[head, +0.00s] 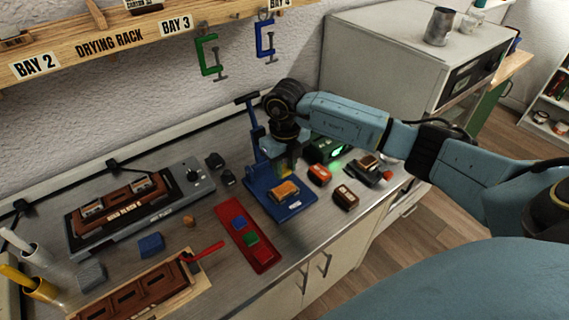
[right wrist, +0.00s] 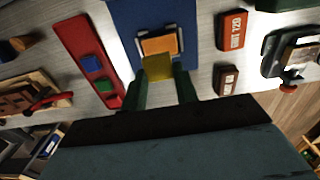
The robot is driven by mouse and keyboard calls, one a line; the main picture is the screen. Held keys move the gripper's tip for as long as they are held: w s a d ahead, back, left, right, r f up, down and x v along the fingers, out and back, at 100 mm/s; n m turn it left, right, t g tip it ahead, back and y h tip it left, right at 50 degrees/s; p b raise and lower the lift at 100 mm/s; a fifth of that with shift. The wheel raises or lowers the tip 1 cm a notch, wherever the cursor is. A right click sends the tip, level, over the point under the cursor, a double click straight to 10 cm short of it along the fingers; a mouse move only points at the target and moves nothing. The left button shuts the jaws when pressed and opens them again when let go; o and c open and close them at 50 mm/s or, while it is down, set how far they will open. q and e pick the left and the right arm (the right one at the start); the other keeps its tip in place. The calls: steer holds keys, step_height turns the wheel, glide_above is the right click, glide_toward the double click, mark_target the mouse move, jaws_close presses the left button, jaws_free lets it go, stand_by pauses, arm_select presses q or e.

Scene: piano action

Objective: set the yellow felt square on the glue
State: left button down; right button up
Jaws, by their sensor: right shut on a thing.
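My right gripper (head: 285,166) is shut on the yellow felt square (right wrist: 158,67), which shows between its two dark green fingertips in the right wrist view. It holds the felt above the blue press base (head: 262,194), close to a block with an orange top (head: 285,189). The block also shows in the right wrist view (right wrist: 159,44), just beyond the felt and partly overlapped by it. I cannot make out glue separately from the orange top. Whether the felt touches the block is not clear. My left gripper is not in view.
The press's blue upright (head: 258,135) stands close beside my gripper. Orange and brown blocks (head: 319,174) lie to the right. A large brown assembly (head: 118,205) is at the left.

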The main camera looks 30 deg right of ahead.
mark_target(285, 191)
step_height(285, 191, down, 4)
steer(key=shift+r+b, duration=0.1)
steer(key=shift+b, duration=1.15)
steer(key=shift+f+b, duration=0.65)
steer(key=shift+f, duration=0.25)
steer(key=shift+f+b, duration=0.35)
steer(key=shift+f, duration=0.2)
steer(key=o, duration=1)
steer(key=shift+r, duration=0.1)
step_height(285, 191, up, 13)
steer(key=shift+r, duration=0.15)
